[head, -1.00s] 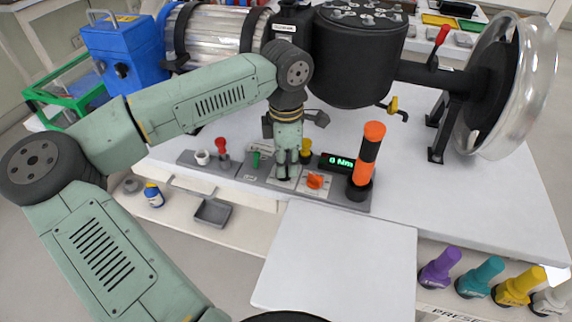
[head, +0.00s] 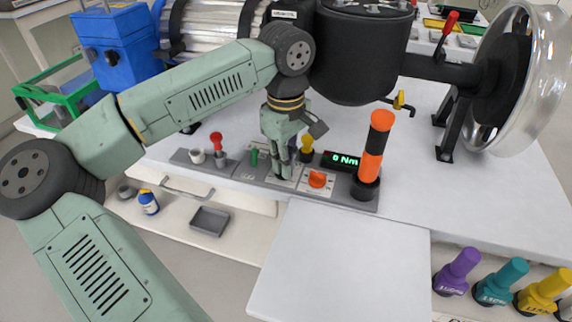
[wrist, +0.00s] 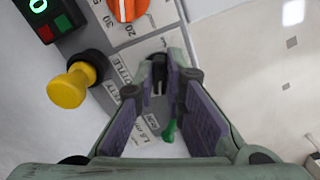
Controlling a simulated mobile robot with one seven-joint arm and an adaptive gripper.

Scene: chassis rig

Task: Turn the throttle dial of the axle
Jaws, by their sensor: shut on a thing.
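The control panel (head: 238,173) lies along the front edge of the white bench. My gripper (head: 285,174) points down at it, left of the orange knob (head: 317,180). In the wrist view my gripper (wrist: 160,82) is shut on a small dark dial (wrist: 157,78), beside a printed label reading THROTTLE. The fingers hide much of the dial, so its exact setting cannot be read. The axle (head: 430,67) runs from the black housing to the big clear-rimmed wheel (head: 508,82) at the right.
A yellow knob (wrist: 70,87), a green lever (wrist: 170,130) and the orange knob (wrist: 127,8) are close around my fingers. An orange-and-black post (head: 375,145) stands right of the 0 Nm display (head: 341,161).

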